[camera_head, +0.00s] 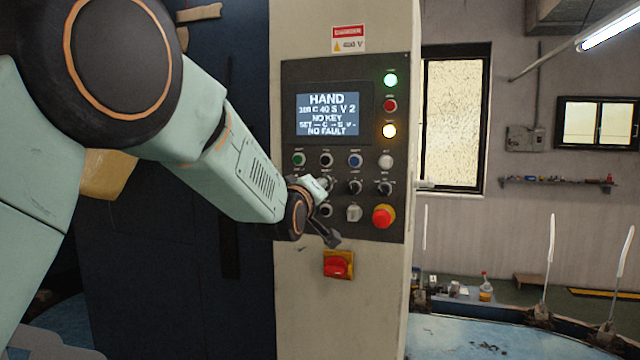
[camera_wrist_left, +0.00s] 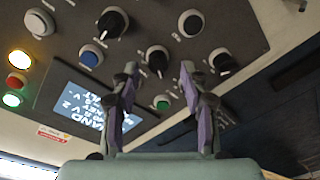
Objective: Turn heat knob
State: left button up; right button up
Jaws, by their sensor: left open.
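The control panel (camera_head: 343,120) carries rows of buttons and knobs; their labels are too small to read, so I cannot tell which knob is the heat knob. My left gripper (camera_head: 326,212) is open in front of the panel's left columns. In the left wrist view its two fingers (camera_wrist_left: 158,66) stand apart, with a black knob (camera_wrist_left: 157,60) showing between their tips; I cannot tell whether they touch it. Another black knob (camera_wrist_left: 222,60) lies to the right, and a further one (camera_wrist_left: 112,22) to the upper left. The arm hides part of the left column in the head view. My right gripper is not in view.
A display (camera_head: 327,114) reads "HAND", "NO KEY" and "NO FAULT". A red emergency button (camera_head: 383,216) sits at the panel's lower right. A red switch (camera_head: 337,265) on a yellow plate is below the panel, near the gripper. A blue table (camera_head: 455,335) stands at right.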

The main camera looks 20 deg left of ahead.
pick_arm(q)
jog(key=shift+w+d+r, duration=0.2)
jog(key=shift+w+d, duration=0.15)
jog(key=shift+w, duration=0.3)
jog(key=shift+w+a+f, duration=0.25)
jog(key=shift+a, duration=0.25)
jog(key=c, duration=0.4)
jog(key=shift+s+d+r, duration=0.1)
jog(key=shift+d, duration=0.2)
jog(key=c, duration=0.5)
jog(key=shift+a, duration=0.1)
grip_shut()
